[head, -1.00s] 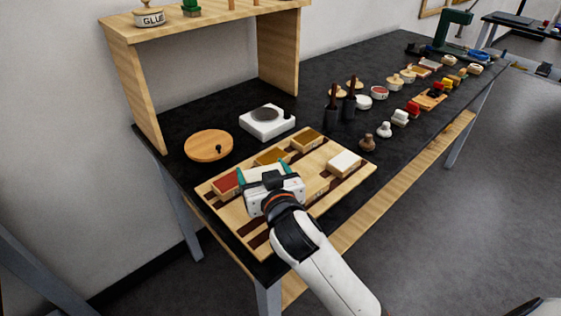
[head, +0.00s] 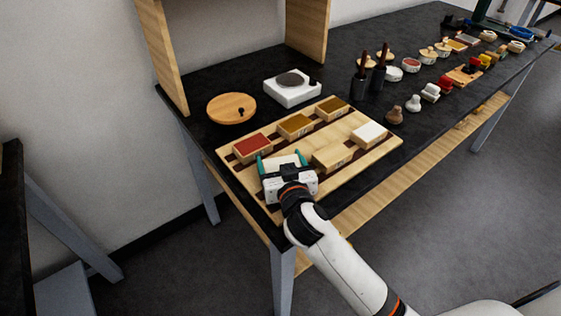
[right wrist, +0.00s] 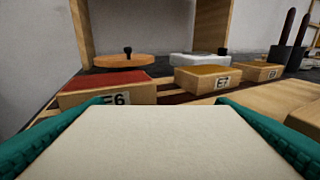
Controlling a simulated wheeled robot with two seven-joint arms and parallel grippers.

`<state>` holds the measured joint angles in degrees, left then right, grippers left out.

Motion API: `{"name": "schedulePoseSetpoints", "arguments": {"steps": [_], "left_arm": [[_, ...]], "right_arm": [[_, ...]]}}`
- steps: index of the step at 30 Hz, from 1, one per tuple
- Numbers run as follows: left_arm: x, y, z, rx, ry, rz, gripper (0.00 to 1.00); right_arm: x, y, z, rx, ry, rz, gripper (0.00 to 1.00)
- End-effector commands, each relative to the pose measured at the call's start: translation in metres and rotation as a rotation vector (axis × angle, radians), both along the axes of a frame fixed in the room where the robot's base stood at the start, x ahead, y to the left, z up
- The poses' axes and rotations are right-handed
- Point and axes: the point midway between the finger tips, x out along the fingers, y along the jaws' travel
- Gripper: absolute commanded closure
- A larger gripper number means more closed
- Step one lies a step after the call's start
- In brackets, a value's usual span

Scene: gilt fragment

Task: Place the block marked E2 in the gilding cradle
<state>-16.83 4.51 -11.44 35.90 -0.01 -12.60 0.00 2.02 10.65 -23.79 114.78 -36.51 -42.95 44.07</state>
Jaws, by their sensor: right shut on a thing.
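My right gripper (head: 283,160) is shut on a block with a cream-white top (head: 283,167) at the front left of the wooden board. In the right wrist view this block (right wrist: 165,143) fills the space between the teal fingers. Its marking is hidden, so I cannot tell if it is E2. It is low at the board; I cannot tell whether it touches it. Behind it stand a red-topped block marked E6 (right wrist: 108,90) and an ochre-topped block marked E7 (right wrist: 208,78). I cannot make out which thing is the gilding cradle. My left gripper is not in view.
The slatted board (head: 262,200) also bears a plain wooden block (head: 333,157) and a white-topped block (head: 369,134). Behind are a round wooden lid (head: 231,107) and a white hotplate (head: 292,90). Brush pots (head: 360,88) and many small items crowd the right.

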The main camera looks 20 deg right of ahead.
Motion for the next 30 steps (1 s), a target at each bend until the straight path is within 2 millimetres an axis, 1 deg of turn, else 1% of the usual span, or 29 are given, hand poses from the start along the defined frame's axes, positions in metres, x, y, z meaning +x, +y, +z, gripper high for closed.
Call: {"name": "schedulePoseSetpoints", "arguments": {"steps": [6, 7, 10, 11, 17, 21, 23, 26, 30], "left_arm": [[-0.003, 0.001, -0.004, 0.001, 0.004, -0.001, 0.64], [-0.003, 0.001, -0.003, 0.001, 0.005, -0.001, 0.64], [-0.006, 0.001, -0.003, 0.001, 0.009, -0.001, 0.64], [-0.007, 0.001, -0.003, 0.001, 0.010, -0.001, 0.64], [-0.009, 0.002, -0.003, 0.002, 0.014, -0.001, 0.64], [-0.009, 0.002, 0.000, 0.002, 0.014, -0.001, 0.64], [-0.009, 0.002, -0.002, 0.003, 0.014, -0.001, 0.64], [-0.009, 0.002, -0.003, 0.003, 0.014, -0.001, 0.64], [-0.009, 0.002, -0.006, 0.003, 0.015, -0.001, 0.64]], "right_arm": [[0.000, 0.000, -0.004, 0.001, 0.000, 0.000, 0.45], [0.000, 0.000, -0.003, 0.001, 0.000, 0.000, 0.19], [0.000, 0.000, -0.003, 0.001, 0.001, 0.000, 0.03], [0.000, 0.000, -0.003, 0.001, 0.001, 0.000, 0.00], [0.000, 0.000, -0.003, 0.000, 0.001, 0.000, 0.00], [-0.002, 0.000, 0.001, 0.000, 0.002, 0.000, 0.00], [-0.009, 0.001, 0.000, 0.002, 0.004, 0.001, 0.00], [-0.027, 0.002, 0.002, 0.003, 0.003, 0.001, 0.00], [-0.058, 0.003, 0.007, 0.004, 0.004, 0.000, 0.00]]}}
